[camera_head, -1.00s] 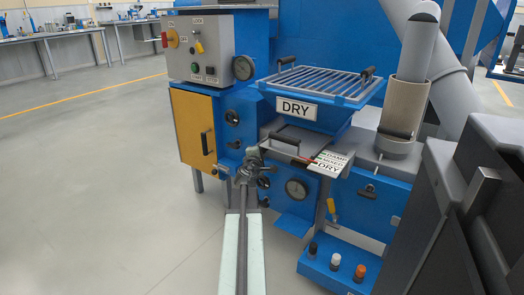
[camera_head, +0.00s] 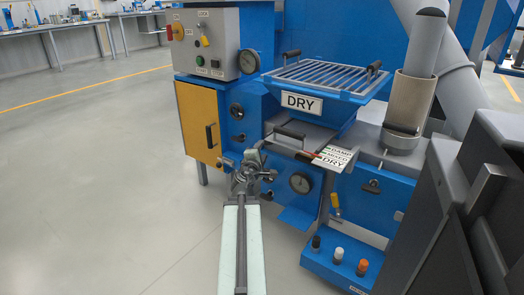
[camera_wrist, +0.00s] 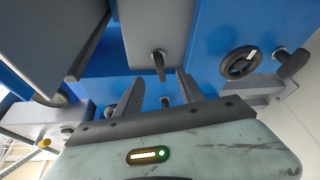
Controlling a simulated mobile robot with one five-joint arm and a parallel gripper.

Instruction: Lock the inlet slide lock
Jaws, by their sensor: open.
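The inlet slide is a grey plate with a dark handle (camera_head: 290,132), below the grated hopper marked DRY. A red pointer sits beside its DAMP, MIXED, DRY label (camera_head: 334,158). My gripper (camera_head: 254,160) is in front of the blue machine face, left of and below this handle. In the wrist view its two dark fingers (camera_wrist: 160,92) are apart, with nothing seen held between them. A small dark lever (camera_wrist: 158,65) shows just beyond the fingertips, and another dark lever (camera_wrist: 165,101) shows low between the fingers. I cannot tell which part is the slide lock.
A yellow cabinet door (camera_head: 199,120) and control box (camera_head: 205,45) stand left of my gripper. A black round knob (camera_wrist: 240,63) shows in the wrist view. Floor at left is clear.

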